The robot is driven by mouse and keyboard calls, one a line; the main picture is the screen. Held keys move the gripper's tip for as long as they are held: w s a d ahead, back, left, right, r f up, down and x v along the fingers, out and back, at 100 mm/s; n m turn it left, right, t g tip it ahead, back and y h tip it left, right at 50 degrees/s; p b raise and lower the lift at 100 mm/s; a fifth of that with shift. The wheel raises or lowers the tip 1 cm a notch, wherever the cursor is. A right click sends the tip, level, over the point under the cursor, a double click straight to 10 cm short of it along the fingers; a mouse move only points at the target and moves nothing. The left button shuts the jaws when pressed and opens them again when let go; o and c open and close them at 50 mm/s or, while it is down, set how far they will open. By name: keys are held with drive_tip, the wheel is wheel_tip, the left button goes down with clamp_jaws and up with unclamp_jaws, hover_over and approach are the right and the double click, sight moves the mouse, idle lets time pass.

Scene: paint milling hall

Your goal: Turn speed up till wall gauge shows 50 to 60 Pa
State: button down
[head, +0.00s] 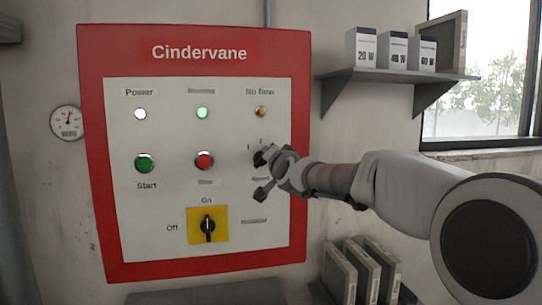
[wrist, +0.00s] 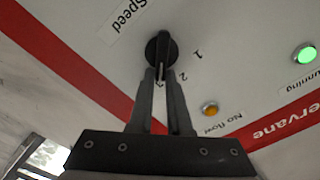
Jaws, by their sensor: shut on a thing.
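The black speed knob (wrist: 160,48) is on the white panel face, beside the word Speed, with the numbers 1 and 2 and a partly hidden mark around it. My gripper (wrist: 164,76) is shut on the knob's raised grip, both fingertips close against its sides. In the head view my gripper (head: 264,172) is at the panel's right side and covers most of the knob (head: 260,157). The round white wall gauge (head: 67,122) hangs left of the panel. Its needle points roughly upward, but the scale is too small to read.
The red-framed Cindervane panel (head: 92,150) has a lit white Power lamp (head: 140,114), a lit green lamp (head: 202,113) and an amber No flow lamp (head: 260,111). Below are a green button (head: 145,163), a red button (head: 204,161) and a black switch (head: 208,226) standing upright towards On.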

drive_tip(key=shift+a+f, duration=0.3)
drive_tip(key=shift+f, duration=0.2)
drive_tip(key=c, duration=0.9)
unclamp_jaws()
drive_tip(key=shift+r, duration=0.1)
drive_tip(key=shift+o, duration=0.2)
drive_tip(key=shift+r, duration=0.1)
drive_tip(key=shift+r, duration=0.15)
drive_tip(key=shift+d, duration=0.15)
drive_tip(key=shift+d, duration=0.1)
